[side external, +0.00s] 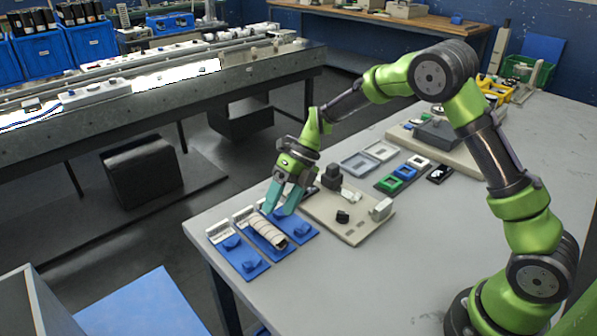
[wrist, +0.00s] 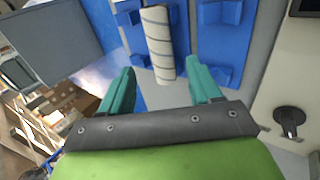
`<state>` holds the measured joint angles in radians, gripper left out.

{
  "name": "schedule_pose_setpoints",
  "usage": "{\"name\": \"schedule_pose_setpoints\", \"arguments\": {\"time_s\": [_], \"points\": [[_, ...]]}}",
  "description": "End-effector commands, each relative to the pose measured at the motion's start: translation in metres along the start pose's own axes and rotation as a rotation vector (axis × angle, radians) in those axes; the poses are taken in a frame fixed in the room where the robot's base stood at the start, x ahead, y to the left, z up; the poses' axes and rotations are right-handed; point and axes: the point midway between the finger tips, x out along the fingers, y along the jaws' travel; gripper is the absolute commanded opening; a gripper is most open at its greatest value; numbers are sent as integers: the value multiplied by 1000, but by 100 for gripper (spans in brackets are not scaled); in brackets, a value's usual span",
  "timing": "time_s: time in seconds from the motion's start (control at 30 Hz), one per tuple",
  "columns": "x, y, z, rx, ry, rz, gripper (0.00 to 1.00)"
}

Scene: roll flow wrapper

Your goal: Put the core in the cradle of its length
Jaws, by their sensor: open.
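The core (side external: 266,232) is a cream cylinder with dark spiral stripes. In the wrist view the core (wrist: 159,42) extends up from between the fingertips, and the cradle's blue shows on both sides. My gripper (side external: 276,209) has teal fingers, spread apart and empty, near the far end of the core. The left cradle (side external: 252,270) and the right cradle (side external: 308,233) are empty. In the wrist view an empty cradle (wrist: 221,42) shows to the right.
A beige plate (side external: 352,233) with dark and pale blocks stands right of the cradles. Grey trays (side external: 360,165) and small coloured frames (side external: 389,184) lie farther right. The table's left edge is close to the left cradle. The table front (side external: 350,290) is clear.

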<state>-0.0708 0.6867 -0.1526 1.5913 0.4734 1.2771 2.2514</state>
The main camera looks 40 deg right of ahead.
Motion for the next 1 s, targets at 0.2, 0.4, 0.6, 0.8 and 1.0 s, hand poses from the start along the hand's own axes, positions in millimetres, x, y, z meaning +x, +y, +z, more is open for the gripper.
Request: {"name": "schedule_pose_setpoints", "arguments": {"time_s": [0.2,0.4,0.6,0.8,1.0], "points": [[-56,1,1,-1,-5,1,63],[-94,1,1,0,-3,2,63],[-112,1,0,-6,0,3,63],[-108,-11,-2,-262,2,-41,63],[-115,-15,-39,-920,33,-158,63]]}}
